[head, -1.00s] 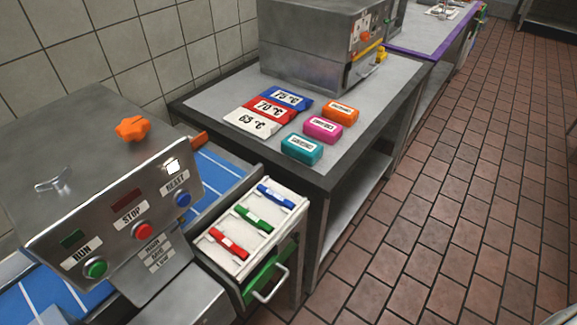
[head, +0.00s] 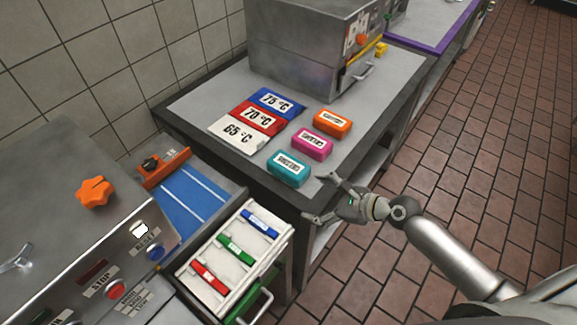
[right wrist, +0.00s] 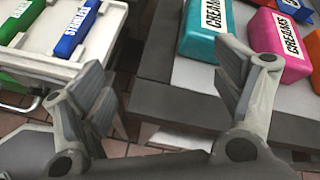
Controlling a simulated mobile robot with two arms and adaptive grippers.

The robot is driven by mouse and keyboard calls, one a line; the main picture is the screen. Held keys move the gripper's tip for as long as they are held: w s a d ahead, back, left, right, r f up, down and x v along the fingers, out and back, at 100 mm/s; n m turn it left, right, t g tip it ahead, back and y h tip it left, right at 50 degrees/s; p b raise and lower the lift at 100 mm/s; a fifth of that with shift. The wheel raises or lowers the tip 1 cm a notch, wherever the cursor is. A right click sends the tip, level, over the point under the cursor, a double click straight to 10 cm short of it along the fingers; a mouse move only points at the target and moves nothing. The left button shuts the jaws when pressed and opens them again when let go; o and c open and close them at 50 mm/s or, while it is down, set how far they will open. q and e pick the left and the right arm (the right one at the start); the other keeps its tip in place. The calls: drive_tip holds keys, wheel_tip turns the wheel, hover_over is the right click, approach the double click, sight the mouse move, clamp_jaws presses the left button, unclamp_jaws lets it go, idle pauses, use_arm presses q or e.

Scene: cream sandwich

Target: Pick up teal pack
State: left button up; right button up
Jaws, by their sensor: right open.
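The teal pack (head: 288,169) lies on the grey table near its front edge, with a white label on top. It also shows at the top of the right wrist view (right wrist: 204,28), labelled CREAMS. My right gripper (head: 318,197) is open and empty, just in front of the teal pack at the table's front edge. In the right wrist view its two fingers (right wrist: 165,88) are spread apart, with the teal pack beyond the right finger. I cannot tell whether that finger touches it. My left gripper is not in view.
A pink pack (head: 312,144) and an orange pack (head: 332,122) sit behind the teal one. Temperature cards (head: 256,118) lie to their left. A white tray (head: 187,272) with coloured clips stands in front. A metal machine (head: 300,50) is at the back.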

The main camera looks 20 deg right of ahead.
sight(301, 170)
drive_tip(key=w+d+r+m, duration=0.1)
drive_tip(key=w+d+m+t, duration=0.1)
drive_tip(key=m, duration=0.1)
drive_tip(key=w+d+r+m, duration=0.1)
drive_tip(key=w+m, duration=0.1)
drive_tip(key=shift+d+r+t, duration=0.3)
drive_tip(key=shift+w+a, duration=0.1)
drive_tip(key=shift+w, duration=0.2)
drive_tip(key=x, duration=0.4)
drive_tip(key=shift+f+p+x, duration=0.2)
drive_tip(key=shift+p+x, duration=0.15)
drive_tip(key=shift+x, duration=2.7)
drive_tip(key=shift+s, duration=0.2)
drive_tip(key=shift+c, duration=1)
drive_tip(key=c, duration=0.9)
